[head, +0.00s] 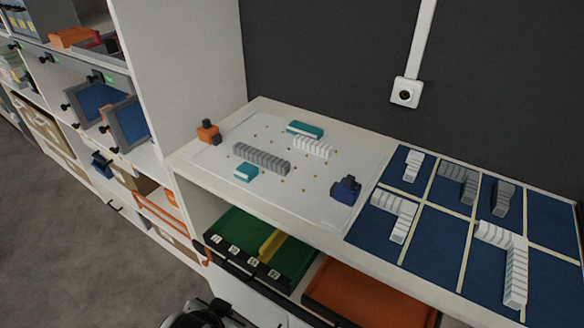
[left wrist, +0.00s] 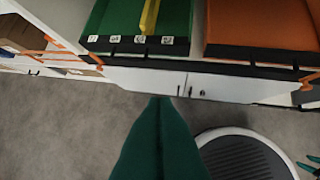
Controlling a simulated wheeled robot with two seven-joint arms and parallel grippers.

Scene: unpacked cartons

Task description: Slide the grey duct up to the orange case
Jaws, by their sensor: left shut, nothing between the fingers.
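The grey duct (head: 262,158) is a ribbed bar lying on the white board (head: 322,205) on the worktop in the head view. The orange case (head: 208,132), a small block with dark parts, stands to its left near the board's left end, with a clear gap between them. My left gripper (left wrist: 160,98) shows in the left wrist view as teal fingers shut together, with nothing held. It is over the floor in front of the shelf unit, away from the duct. Small teal tips at that view's right edge may be my right gripper (left wrist: 312,163); their state is unclear.
On the board are a white ribbed bar (head: 312,147), two teal blocks (head: 305,129) (head: 245,173) and a navy block (head: 346,190). A blue gridded mat (head: 437,237) with ribbed pieces lies right. Green (head: 239,241) and orange (head: 357,293) trays sit below.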

